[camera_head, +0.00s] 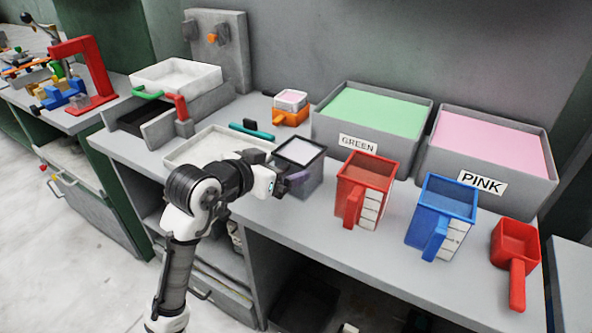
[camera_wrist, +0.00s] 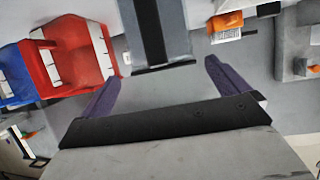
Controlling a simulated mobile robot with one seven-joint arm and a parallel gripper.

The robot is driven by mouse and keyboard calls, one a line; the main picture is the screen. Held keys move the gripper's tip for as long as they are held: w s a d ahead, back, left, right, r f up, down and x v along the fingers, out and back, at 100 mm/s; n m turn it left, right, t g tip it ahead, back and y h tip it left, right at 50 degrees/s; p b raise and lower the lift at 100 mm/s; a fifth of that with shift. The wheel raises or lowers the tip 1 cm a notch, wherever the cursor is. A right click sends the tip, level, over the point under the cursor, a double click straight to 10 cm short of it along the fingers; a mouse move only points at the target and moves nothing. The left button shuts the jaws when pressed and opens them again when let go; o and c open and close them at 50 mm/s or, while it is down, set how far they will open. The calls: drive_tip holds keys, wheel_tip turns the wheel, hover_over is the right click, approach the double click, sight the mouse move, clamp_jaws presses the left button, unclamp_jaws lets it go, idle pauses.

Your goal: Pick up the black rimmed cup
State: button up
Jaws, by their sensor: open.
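The black rimmed cup (camera_head: 301,152) stands on the grey bench, a grey see-through cup with a dark square rim and pale contents. My gripper (camera_head: 289,184) is at its near side, with purple fingers, open. In the wrist view my gripper (camera_wrist: 163,82) has its two fingers spread wide with nothing held between them. A grey body with a black strip, which looks like the cup (camera_wrist: 176,30), lies just beyond the fingertips, centred between them. In the head view my gripper hides part of the cup's lower front, and contact cannot be told.
A red measuring cup (camera_head: 367,178) and a blue one (camera_head: 444,208) stand to the right, with a red scoop (camera_head: 516,245) beyond. GREEN (camera_head: 330,137) and PINK (camera_head: 440,168) bins are behind. A white tray (camera_head: 184,150) and an orange-based cup (camera_head: 290,116) are close by.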

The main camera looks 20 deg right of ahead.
sight(287, 162)
drive_tip(key=p+x, duration=0.2)
drive_tip(key=x, duration=0.3)
drive_tip(key=shift+w+d+f, duration=0.15)
drive_tip(key=shift+w+d, duration=0.05)
drive_tip(key=shift+w, duration=0.05)
drive_tip(key=shift+c, duration=0.3)
drive_tip(key=c, duration=0.8)
drive_tip(key=shift+c, duration=0.2)
wheel_tip(287, 162, up, 20)
drive_tip(key=b, duration=0.1)
